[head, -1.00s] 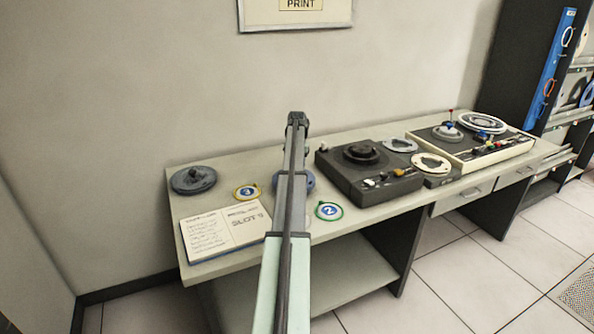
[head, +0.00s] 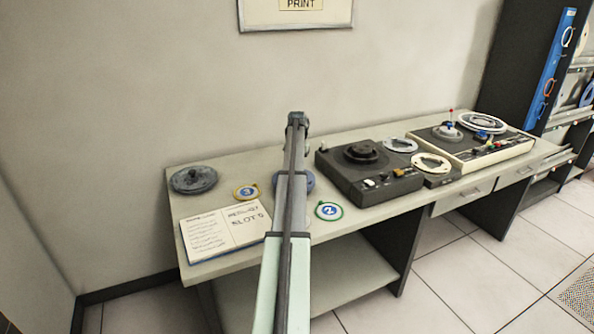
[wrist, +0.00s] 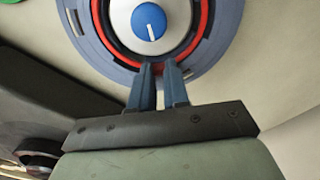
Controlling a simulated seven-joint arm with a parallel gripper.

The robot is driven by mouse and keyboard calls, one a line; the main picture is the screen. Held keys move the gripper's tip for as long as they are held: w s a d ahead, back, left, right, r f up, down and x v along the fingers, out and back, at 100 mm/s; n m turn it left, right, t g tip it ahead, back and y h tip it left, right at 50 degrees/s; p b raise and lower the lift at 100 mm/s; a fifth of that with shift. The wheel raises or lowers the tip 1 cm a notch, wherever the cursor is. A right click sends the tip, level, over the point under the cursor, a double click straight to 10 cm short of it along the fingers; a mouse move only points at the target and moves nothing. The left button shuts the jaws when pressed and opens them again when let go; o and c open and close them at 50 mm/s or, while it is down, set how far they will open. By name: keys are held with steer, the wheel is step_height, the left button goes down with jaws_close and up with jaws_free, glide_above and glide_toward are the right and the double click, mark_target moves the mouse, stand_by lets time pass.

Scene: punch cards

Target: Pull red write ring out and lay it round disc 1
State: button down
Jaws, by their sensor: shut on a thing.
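A blue-grey slotted reel (wrist: 228,38) fills the top of the wrist view. The red write ring (wrist: 207,22) runs along the dark groove inside its rim. A small blue disc (wrist: 149,23) with one white stroke shows in the pale middle, inside the red ring. My gripper (wrist: 159,67) is shut on the near edge of the red ring, where red shows between the fingertips. I cannot tell whether the ring is still seated in the groove. In the head view my arm hides most of the reel (head: 308,181).
Disc 2 (head: 328,210) with a green ring lies right of my arm, disc 3 (head: 247,191) with a yellow ring left. An open book (head: 224,232) lies at the front left, a dark reel (head: 194,180) behind it. A dark tape deck (head: 350,185) stands close right.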

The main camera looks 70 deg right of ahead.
steer(key=shift+r, duration=0.7)
stand_by(1.0)
steer(key=shift+r, duration=2.9)
steer(key=shift+s+d, duration=0.1)
steer(key=shift+s, duration=0.25)
steer(key=shift+m, duration=0.3)
steer(key=s+a+f, duration=0.1)
steer(key=s+a, duration=0.1)
steer(key=s+a+f, duration=0.1)
steer(key=s+a, duration=0.1)
steer(key=a, duration=0.1)
steer(key=s+a, duration=0.2)
steer(key=a, duration=0.1)
steer(key=shift+f, duration=0.4)
steer(key=s+a+f+m, duration=0.2)
steer(key=s+a+m, duration=0.1)
steer(key=a, duration=0.7)
steer(key=shift+s+a+f, duration=0.2)
steer(key=shift+s+a, duration=0.1)
steer(key=shift+a, duration=0.1)
steer(key=shift+f, duration=0.1)
